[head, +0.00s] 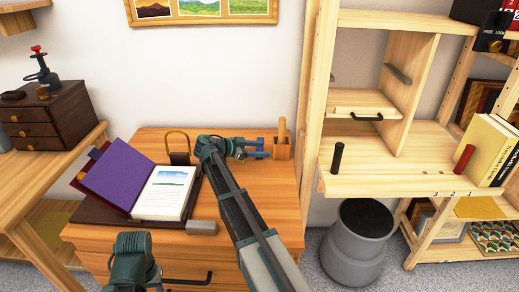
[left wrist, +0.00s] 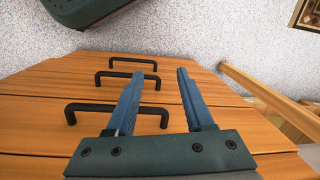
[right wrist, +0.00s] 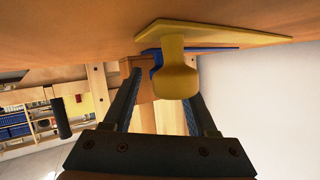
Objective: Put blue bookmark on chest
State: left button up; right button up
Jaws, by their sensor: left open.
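My right gripper (head: 262,147) reaches across the wooden drawer cabinet (head: 150,140) to a small wooden holder (head: 283,150) at its right edge. In the right wrist view its fingers (right wrist: 163,85) are apart, with a wooden block (right wrist: 140,82) just beyond and partly between them; contact is unclear. A blue piece (right wrist: 153,58) shows beside a yellow flat piece with a rounded stub (right wrist: 178,72); I cannot tell if it is the bookmark. A small dark chest with brass knobs (head: 50,122) stands at left. My left gripper (left wrist: 158,85) is open and empty by the cabinet's black handles (left wrist: 128,78).
An open book with purple endpaper (head: 120,178) lies on the cabinet, with a grey block (head: 202,227) in front. A shelf unit (head: 390,170) stands at right, above a grey bin (head: 358,245).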

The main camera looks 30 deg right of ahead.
jog(key=shift+s+a+f, duration=0.15)
jog(key=shift+s+f, duration=0.2)
jog(key=shift+w+r+p, duration=0.1)
jog(key=shift+r+p, duration=0.3)
jog(key=shift+p, duration=0.2)
jog(key=shift+w+a+r+p, duration=0.15)
jog(key=shift+r+p, duration=0.1)
jog(key=shift+p, duration=0.1)
jog(key=p+v, duration=0.2)
jog(key=v, duration=0.5)
jog(key=shift+w, duration=0.15)
